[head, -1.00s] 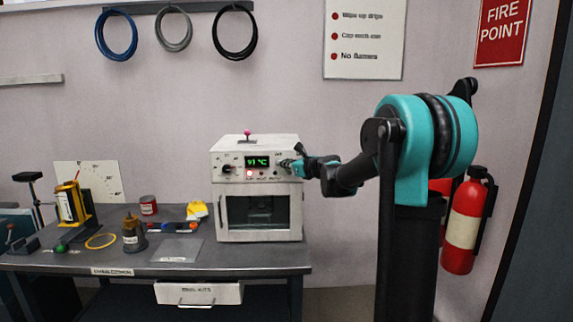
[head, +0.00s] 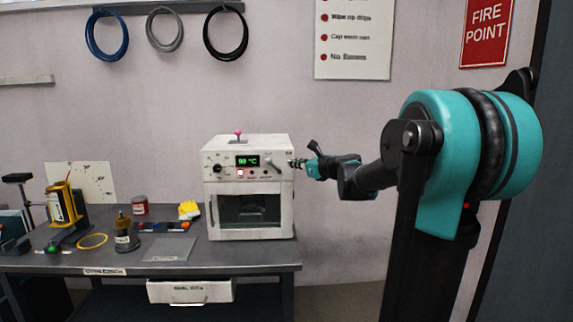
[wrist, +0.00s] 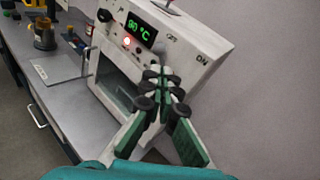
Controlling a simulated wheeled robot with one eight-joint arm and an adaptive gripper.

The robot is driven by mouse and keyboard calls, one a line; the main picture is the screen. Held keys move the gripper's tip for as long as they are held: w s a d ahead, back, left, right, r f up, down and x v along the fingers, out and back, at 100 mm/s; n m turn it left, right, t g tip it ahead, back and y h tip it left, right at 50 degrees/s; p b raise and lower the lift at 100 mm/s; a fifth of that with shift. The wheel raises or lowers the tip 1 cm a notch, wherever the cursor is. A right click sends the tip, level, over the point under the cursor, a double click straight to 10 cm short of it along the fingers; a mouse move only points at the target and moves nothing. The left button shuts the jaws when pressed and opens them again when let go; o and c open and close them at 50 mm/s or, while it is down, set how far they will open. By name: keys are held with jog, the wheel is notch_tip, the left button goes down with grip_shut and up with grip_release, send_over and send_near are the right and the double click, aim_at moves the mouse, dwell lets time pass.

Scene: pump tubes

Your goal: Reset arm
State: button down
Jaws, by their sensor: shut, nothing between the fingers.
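My gripper (head: 297,163) is shut and empty, just right of the upper front of the white oven (head: 250,222). In the wrist view my gripper (wrist: 164,77) shows its green-padded fingers together, in front of the oven (wrist: 180,44). The oven's green display (head: 248,161) reads about 90 °C, and a red light glows below it. The oven door looks closed. A lever at the panel's right shows in the head view, close to my fingertips; I cannot tell whether they touch. The wrist view shows the label "ON" near the panel's right end.
The grey bench (head: 75,263) holds a yellow-and-black device (head: 64,203), a dark bottle (head: 125,236), a red can (head: 140,205), a yellow ring (head: 92,241) and a flat plate (head: 168,248). A white drawer (head: 190,291) sits under it. Bare wall lies right of the oven.

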jog(key=s+f+n+g+h, duration=0.3)
jog(key=s+f+n+g, duration=0.3)
jog(key=s+f+n, duration=1.15)
jog(key=s+d+f+n+g+h, duration=0.1)
jog(key=s+d+f+n+h, duration=0.2)
jog(key=s+f, duration=0.5)
jog(key=s+d+f+n+g+h, duration=0.2)
jog(key=s+d+f+n, duration=0.4)
jog(key=s+f, duration=0.3)
jog(key=s+d+h, duration=0.1)
jog(key=s, duration=0.1)
jog(key=shift+s+d+f, duration=0.25)
jog(key=shift+s, duration=0.15)
